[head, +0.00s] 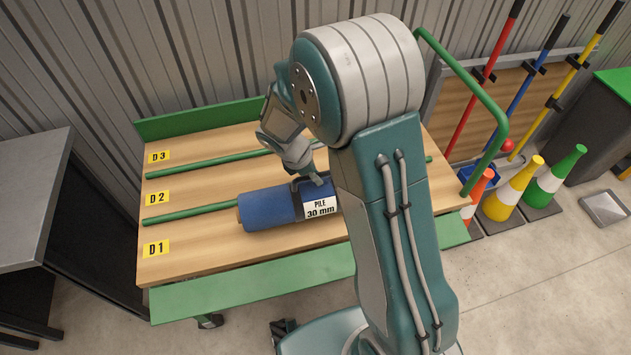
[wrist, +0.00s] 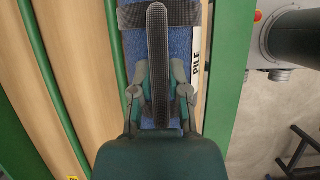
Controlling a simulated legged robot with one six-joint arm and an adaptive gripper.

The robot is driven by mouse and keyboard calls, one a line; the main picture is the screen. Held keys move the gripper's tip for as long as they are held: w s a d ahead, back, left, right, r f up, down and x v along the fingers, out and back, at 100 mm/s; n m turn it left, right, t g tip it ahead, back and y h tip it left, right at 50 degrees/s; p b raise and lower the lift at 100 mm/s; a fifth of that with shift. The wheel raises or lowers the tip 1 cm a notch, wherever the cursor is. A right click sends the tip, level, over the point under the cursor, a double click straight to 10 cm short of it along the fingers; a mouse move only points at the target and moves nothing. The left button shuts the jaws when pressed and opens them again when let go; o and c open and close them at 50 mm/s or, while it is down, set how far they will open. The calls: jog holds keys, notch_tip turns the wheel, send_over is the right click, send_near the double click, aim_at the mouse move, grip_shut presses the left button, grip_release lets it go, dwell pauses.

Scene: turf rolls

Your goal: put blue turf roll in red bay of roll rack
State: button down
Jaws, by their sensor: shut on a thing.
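The blue turf roll (head: 266,208) lies lengthwise across the lower part of the wooden rack (head: 200,240), next to the green rail between the bays marked D1 and D2. It has a dark band and a white label reading "PILE 30 mm". My gripper (head: 310,183) is shut on it near the label, from above. I cannot tell whether the roll rests on the boards or is slightly raised. No red bay marking shows; my arm hides the rack's right part.
Green rails (head: 190,213) divide the rack, with a green board (head: 250,278) along its front. A grey bench (head: 30,200) stands at left. Cones (head: 512,190), coloured poles and a green hoop are at right. The D2 and D3 bays look empty where visible.

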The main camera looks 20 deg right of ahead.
aim_at(315, 191)
jog(key=shift+w+d+f, duration=0.1)
jog(key=shift+w+f, duration=0.2)
jog(key=shift+f, duration=1.55)
jog(key=c, duration=0.6)
grip_release()
jog(key=shift+c, duration=0.2)
